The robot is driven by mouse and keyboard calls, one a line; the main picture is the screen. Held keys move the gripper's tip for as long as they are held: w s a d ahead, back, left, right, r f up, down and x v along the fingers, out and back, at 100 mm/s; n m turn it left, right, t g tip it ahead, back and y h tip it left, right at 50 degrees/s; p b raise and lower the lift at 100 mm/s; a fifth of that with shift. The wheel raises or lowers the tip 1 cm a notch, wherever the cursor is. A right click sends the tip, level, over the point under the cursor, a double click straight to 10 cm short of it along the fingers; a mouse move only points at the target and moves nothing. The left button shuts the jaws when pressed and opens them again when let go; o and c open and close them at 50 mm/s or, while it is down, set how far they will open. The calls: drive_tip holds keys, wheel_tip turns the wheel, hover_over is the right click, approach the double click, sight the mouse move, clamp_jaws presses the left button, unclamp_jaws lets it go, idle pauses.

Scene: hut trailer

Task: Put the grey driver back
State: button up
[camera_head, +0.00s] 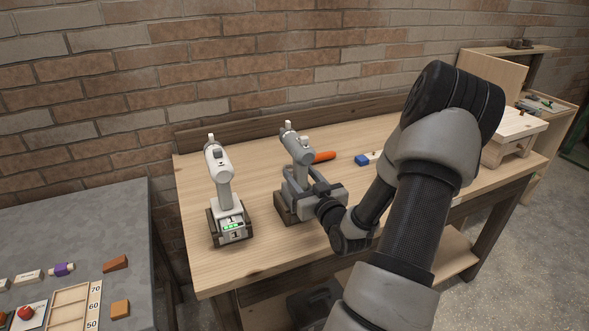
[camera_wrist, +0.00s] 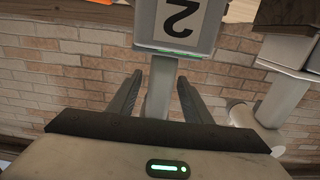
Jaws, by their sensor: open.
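The grey driver (camera_head: 298,150) stands upright on a dark wooden base (camera_head: 286,210) on the wooden bench, right of the white driver. In the wrist view its grey foot (camera_wrist: 148,25), marked 2, appears upside down at the top. My gripper (camera_head: 318,188) reaches in from the right at handle height. In the wrist view my gripper (camera_wrist: 160,82) is open, with one finger on each side of the handle and visible gaps beside it. My gripper hides part of the driver's lower half in the head view.
The white driver (camera_head: 219,180) stands in its own dark base close to the left, its foot lit green. An orange object (camera_head: 324,156) and a blue block (camera_head: 362,160) lie behind on the bench (camera_head: 265,253). A grey table (camera_head: 80,225) with small blocks stands left.

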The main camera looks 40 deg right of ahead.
drive_tip(key=v, duration=0.7)
idle(1.8)
